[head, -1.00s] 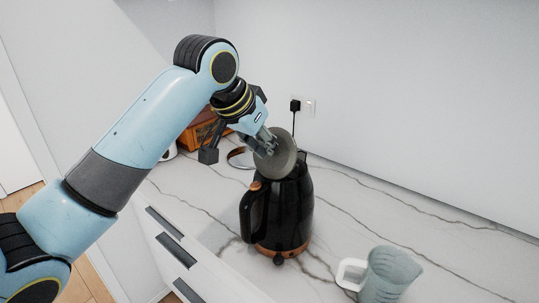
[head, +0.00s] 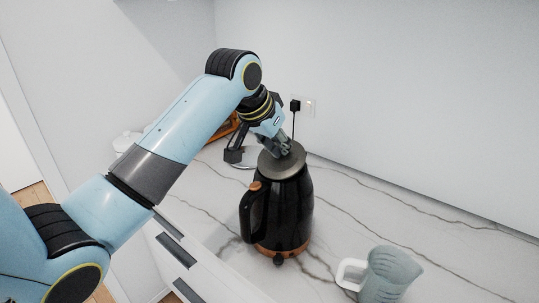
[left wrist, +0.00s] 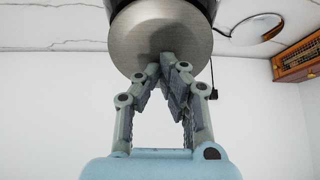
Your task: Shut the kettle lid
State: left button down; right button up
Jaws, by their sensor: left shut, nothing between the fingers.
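The black kettle (head: 289,215) stands upright on the marble counter, its handle to the left. Its round grey lid (head: 287,166) lies nearly flat across the kettle's top; I cannot tell whether it is fully seated. In the left wrist view the lid (left wrist: 160,32) is a brushed-metal disc with the fingertips against or just over it. My left gripper (head: 279,149) is shut and empty, its fingertips at the lid's upper side. It also shows in the left wrist view (left wrist: 168,62). My right gripper is in neither view.
A clear measuring jug (head: 389,272) with a white handle stands right of the kettle, near the front. A wooden box (head: 222,128) is behind my left arm. A black plug (head: 295,105) sits in the wall socket. Counter (head: 350,205) right of the kettle is clear.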

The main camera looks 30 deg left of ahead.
aim_at(283, 156)
pick_arm(q)
jog(key=shift+x, duration=1.35)
jog(key=shift+f, duration=0.8)
jog(key=shift+d+f, duration=0.1)
jog(key=shift+f, duration=0.1)
jog(key=shift+d, duration=0.1)
jog(key=shift+w+r, duration=0.2)
jog(key=shift+r, duration=4.1)
